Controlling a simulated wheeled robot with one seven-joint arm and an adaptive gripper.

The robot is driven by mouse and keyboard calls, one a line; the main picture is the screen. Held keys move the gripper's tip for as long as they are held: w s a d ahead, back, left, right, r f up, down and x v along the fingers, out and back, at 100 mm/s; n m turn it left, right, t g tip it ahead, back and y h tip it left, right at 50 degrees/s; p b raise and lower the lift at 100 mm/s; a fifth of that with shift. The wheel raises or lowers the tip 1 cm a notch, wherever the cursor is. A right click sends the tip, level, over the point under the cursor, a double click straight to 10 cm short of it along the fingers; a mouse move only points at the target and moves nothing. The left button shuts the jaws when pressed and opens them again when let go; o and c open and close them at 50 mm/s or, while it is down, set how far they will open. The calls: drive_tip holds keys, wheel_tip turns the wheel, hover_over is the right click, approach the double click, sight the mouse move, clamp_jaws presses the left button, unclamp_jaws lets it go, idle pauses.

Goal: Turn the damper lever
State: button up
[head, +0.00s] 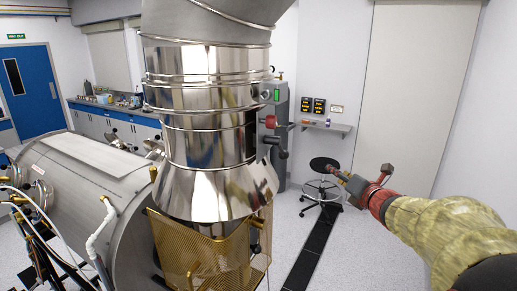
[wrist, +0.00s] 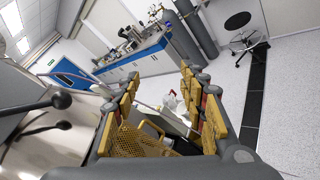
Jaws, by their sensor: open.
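A shiny metal duct (head: 205,130) stands upright in the middle of the head view. A lever with a dark ball end (head: 283,154) sticks out from its right side; I take it for the damper lever. In the wrist view a lever with a black ball (wrist: 62,100) shows at the left beside a reflective surface, with a similar dark ball just below it, possibly its reflection. My gripper (head: 360,173) is right of the duct, apart from the lever. In the wrist view its yellow-padded fingers (wrist: 160,76) are spread and nothing is between them.
A gold perforated guard (head: 195,250) surrounds the duct's base. A large metal cylinder (head: 75,180) lies at the left. A round black stool (head: 324,165) stands on the floor behind my gripper. Gas cylinders (wrist: 190,25) and a blue-and-white bench (wrist: 140,65) are farther back.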

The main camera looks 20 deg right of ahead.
sight(284, 155)
drive_tip(key=a+r+n+y, duration=0.2)
drive_tip(key=a+n, duration=0.2)
drive_tip(key=n, duration=0.1)
drive_tip(key=w+a+r+n+t+y, duration=0.1)
drive_tip(key=a+n+y, duration=0.2)
drive_tip(key=a+n, duration=0.2)
drive_tip(key=a+r+n+y, duration=0.2)
drive_tip(key=a+n, duration=0.2)
drive_tip(key=shift+w+a+r+n+t+y, duration=0.3)
drive_tip(key=shift+w+n, duration=0.1)
drive_tip(key=p+x, duration=0.2)
drive_tip(key=x, duration=0.5)
drive_tip(key=shift+d, duration=0.15)
drive_tip(key=c, duration=0.3)
drive_tip(key=c, duration=0.8)
